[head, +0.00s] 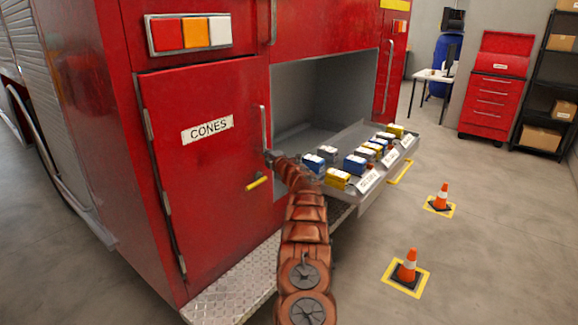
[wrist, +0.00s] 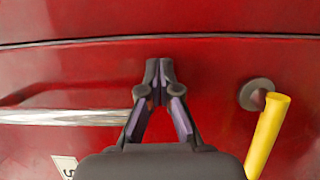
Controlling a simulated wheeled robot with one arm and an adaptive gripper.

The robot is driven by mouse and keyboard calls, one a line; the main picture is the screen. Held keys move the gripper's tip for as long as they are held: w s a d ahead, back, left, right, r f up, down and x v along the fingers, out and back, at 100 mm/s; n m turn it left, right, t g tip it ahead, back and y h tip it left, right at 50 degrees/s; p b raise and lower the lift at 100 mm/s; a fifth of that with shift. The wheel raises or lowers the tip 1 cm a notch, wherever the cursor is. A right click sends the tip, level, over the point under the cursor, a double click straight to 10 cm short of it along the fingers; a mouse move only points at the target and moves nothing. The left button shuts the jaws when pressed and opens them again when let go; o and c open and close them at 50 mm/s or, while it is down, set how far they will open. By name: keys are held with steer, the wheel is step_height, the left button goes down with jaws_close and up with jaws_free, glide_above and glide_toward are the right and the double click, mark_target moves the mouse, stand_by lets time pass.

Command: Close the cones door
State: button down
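The red cones door (head: 215,225) carries a white CONES label (head: 207,130) and looks flush, or almost flush, with the truck body. Its silver vertical handle (head: 263,127) and yellow lever (head: 257,182) are near its right edge. My gripper (head: 269,157) is at the door's right side, by the handle's lower end. In the wrist view my gripper (wrist: 160,65) has its fingertips together with nothing between them, in front of the red door surface (wrist: 210,85). The handle (wrist: 65,117) lies left of the fingers and the yellow lever (wrist: 267,135) right. Contact with the door cannot be told.
Right of the door is an open compartment with a pulled-out tray (head: 365,195) of small boxes, close to my arm. A diamond-plate step (head: 235,290) runs below the door. Two traffic cones (head: 407,265) stand on the floor at right. A red tool cabinet (head: 495,105) is behind.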

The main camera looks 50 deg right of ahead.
steer(key=s+d+b, duration=0.2)
steer(key=s+b, duration=0.3)
steer(key=s, duration=0.8)
steer(key=shift+s+d+f, duration=0.15)
steer(key=shift+s+f, duration=0.05)
steer(key=shift+s, duration=0.2)
